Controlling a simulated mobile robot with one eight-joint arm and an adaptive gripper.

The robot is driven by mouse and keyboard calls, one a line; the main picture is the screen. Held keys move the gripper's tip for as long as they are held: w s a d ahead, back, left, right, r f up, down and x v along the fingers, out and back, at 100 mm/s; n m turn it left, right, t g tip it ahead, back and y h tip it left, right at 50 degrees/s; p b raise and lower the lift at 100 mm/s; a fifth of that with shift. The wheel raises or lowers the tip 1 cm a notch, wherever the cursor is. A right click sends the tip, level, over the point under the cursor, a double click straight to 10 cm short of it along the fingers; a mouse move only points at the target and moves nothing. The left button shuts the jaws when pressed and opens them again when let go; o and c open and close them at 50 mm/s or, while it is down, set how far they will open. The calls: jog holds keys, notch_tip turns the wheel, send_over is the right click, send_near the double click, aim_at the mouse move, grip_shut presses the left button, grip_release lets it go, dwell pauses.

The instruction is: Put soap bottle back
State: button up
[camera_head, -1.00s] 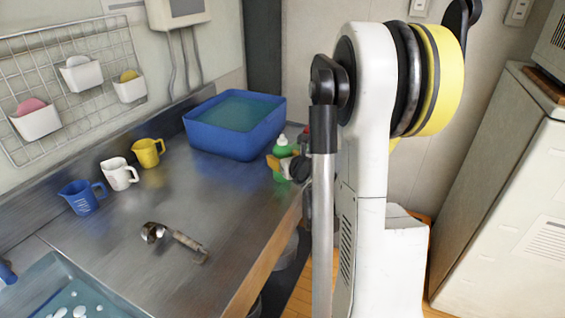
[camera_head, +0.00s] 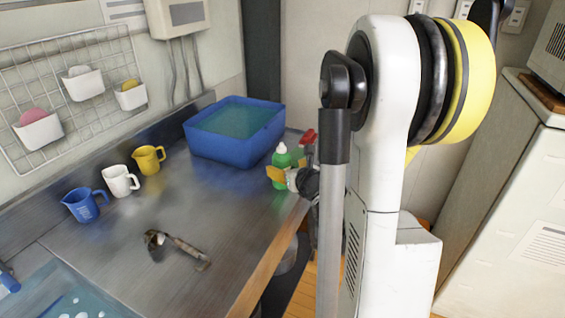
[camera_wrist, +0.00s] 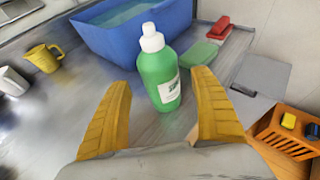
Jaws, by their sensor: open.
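The soap bottle (camera_wrist: 158,75) is green with a white cap and a white label. It stands upright on the metal counter in the wrist view, and it also shows in the head view (camera_head: 281,157) near the counter's right edge. My gripper (camera_wrist: 165,108) is open, its two yellow fingers spread to the left and right of the bottle's lower part. I cannot tell whether either finger touches it. In the head view my gripper (camera_head: 277,177) is by the bottle, partly hidden by my arm.
A blue water-filled tub (camera_head: 201,147) stands behind the bottle. Red (camera_wrist: 220,26) and green (camera_wrist: 199,53) blocks lie right of it. Blue (camera_head: 84,206), white (camera_head: 120,182) and yellow (camera_head: 149,160) cups line the left. A ladle (camera_head: 180,247) lies in front. An orange basket (camera_wrist: 270,137) sits below right.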

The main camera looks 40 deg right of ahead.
jog(key=p+v, duration=0.2)
jog(key=v, duration=0.5)
jog(key=w+a+r+n+g+y, duration=0.1)
jog(key=a+r+n+g+y, duration=0.2)
jog(key=a+n, duration=1.55)
jog(key=s+a+r+n+g+y, duration=0.1)
jog(key=s+a+n, duration=1)
jog(key=n, duration=1.1)
jog(key=shift+a+r+g+y, duration=0.25)
jog(key=shift+a+g+y, duration=0.05)
jog(key=shift+g+y, duration=0.45)
